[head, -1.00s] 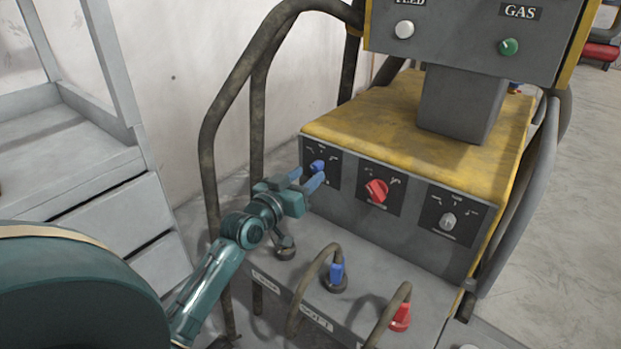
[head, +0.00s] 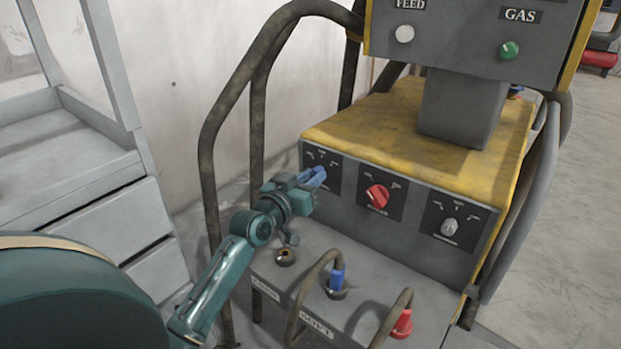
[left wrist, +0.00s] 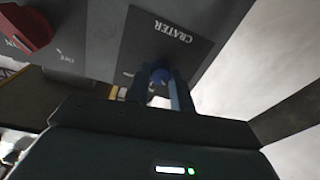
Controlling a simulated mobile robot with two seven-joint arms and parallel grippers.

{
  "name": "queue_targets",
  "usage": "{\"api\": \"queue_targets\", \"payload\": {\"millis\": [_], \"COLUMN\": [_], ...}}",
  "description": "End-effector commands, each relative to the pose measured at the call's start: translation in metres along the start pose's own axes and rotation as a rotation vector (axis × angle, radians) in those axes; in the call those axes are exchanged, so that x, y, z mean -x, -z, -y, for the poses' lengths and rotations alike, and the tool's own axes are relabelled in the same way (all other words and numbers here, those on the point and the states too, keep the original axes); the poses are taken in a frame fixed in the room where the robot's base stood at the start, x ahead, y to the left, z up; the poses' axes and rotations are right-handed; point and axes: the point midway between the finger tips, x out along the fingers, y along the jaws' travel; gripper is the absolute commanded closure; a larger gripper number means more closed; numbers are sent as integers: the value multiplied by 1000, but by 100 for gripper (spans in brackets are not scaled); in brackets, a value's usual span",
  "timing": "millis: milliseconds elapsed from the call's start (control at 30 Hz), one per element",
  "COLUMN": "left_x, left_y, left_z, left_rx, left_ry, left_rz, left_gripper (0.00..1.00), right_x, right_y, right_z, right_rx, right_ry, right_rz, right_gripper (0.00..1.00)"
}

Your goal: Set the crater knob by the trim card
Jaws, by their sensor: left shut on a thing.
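The crater knob is a small blue knob (left wrist: 160,75) on a black plate (left wrist: 170,35) marked CRATER. In the left wrist view it sits between the two fingertips of my left gripper (left wrist: 160,84). In the head view the crater plate (head: 331,160) is the leftmost on the machine's front panel. There my left gripper (head: 314,177) reaches it from the lower left, its fingers close together and shut on the knob, which they largely hide. The knob's setting cannot be read. I see no trim card. My right gripper is not in view.
A red knob (head: 377,195) and a grey knob (head: 449,226) lie to the right on the same panel. Cables with a blue plug (head: 337,278) and a red plug (head: 402,324) rise from the shelf below. A bent tube rail (head: 209,165) stands close left of the gripper.

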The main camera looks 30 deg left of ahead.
Motion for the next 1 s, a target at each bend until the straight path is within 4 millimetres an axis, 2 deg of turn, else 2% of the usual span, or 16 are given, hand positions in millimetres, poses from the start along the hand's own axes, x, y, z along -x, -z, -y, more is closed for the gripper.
{"api": "queue_targets", "payload": {"millis": [100, 467, 1000], "left_x": [0, 0, 0], "left_y": [0, 2, 4], "left_z": [0, 0, 0], "left_rx": [0, -70, -502], "left_ry": [1, -1, -6], "left_rz": [0, -3, -29], "left_gripper": [100, 100, 100], "right_x": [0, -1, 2], "right_y": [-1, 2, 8], "right_z": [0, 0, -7], "right_rx": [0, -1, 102], "right_ry": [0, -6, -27], "right_rz": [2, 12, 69], "right_gripper": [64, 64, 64]}}
